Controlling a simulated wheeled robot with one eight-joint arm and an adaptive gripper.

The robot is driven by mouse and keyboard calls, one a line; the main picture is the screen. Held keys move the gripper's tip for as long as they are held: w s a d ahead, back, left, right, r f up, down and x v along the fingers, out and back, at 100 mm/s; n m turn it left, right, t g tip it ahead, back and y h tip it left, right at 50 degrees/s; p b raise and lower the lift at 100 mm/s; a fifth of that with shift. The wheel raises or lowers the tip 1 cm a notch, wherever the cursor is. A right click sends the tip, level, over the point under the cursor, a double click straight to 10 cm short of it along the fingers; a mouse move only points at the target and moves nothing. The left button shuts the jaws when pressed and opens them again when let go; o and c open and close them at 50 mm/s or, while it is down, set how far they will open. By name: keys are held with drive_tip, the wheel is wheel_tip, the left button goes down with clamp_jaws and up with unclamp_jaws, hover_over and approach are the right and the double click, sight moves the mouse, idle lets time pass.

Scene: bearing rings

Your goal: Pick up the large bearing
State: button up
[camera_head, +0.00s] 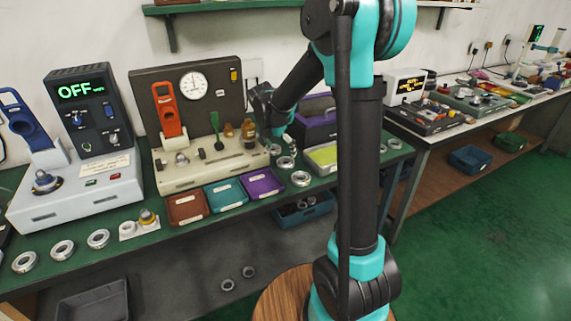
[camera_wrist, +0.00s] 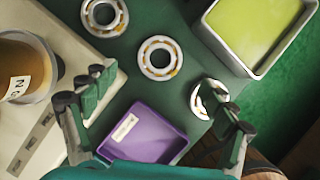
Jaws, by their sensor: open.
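Three silver bearing rings lie flat on the green bench strip below my gripper. In the wrist view one is in the middle (camera_wrist: 148,66), one at the upper left (camera_wrist: 104,27), and one at the right (camera_wrist: 196,100), partly hidden by a finger. The middle one looks largest, but I cannot tell surely which is the large bearing. In the head view two of them show clearly, the middle one (camera_head: 285,163) and the front one (camera_head: 300,178). My gripper (camera_wrist: 158,86) is open and empty, its fingers spread above the rings. In the head view its tips are small and hard to make out.
A purple tray (camera_wrist: 145,130) lies close below the rings in the wrist view. A yellow-green-bottomed box (camera_wrist: 212,38) stands at the upper right. A beige tester (camera_head: 190,172) with a gauge is left of my gripper. More rings (camera_head: 62,250) lie along the bench's left front.

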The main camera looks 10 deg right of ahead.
sight(285, 159)
drive_tip(key=shift+x, duration=3.35)
drive_tip(key=shift+c, duration=0.2)
drive_tip(key=c, duration=1.5)
